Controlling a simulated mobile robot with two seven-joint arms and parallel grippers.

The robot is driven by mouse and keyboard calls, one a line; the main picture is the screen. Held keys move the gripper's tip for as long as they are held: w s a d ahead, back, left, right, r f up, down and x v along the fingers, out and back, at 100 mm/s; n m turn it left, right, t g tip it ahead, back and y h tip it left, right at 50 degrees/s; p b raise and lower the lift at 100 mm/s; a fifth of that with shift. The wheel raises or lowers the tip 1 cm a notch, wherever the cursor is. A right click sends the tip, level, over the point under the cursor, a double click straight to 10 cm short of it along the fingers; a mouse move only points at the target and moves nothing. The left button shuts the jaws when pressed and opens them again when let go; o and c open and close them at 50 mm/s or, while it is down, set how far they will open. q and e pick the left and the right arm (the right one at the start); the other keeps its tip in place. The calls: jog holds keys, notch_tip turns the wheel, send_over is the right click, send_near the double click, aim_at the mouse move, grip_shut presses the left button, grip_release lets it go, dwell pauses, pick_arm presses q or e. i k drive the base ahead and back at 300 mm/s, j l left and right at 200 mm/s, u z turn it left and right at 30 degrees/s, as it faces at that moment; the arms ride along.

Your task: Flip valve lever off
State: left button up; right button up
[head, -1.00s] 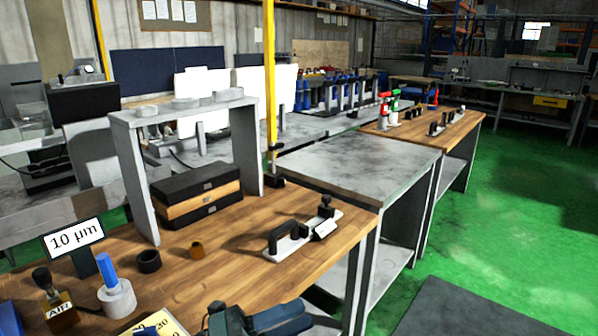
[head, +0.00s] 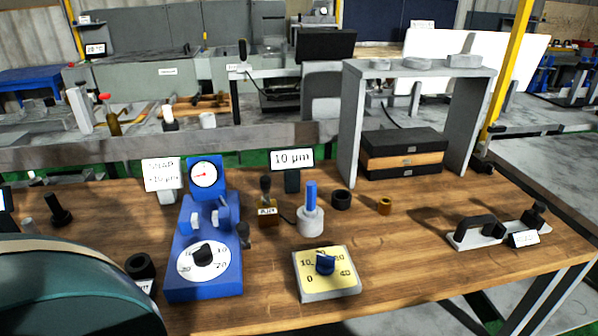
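A small brass valve block (head: 267,213) with an "AIR" label stands on the wooden bench, in the middle of the head view. Its lever, with a black knob (head: 265,185), stands roughly upright on top. A dark hose runs from the block toward a white round base with a blue upright pin (head: 311,208). Neither of my grippers shows in the head view, so nothing is seen touching the lever. A large dark teal curved part, likely my own arm, fills the lower left corner.
A blue gauge stand (head: 205,245) with a dial is left of the valve. A yellow-faced dial plate (head: 326,272) lies in front. A "10 µm" sign (head: 292,161) stands behind. A grey arch (head: 420,72) rises at right. Bare wood (head: 415,255) lies at right front.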

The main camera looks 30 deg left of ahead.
aim_at(264, 181)
jog(key=u, duration=1.3)
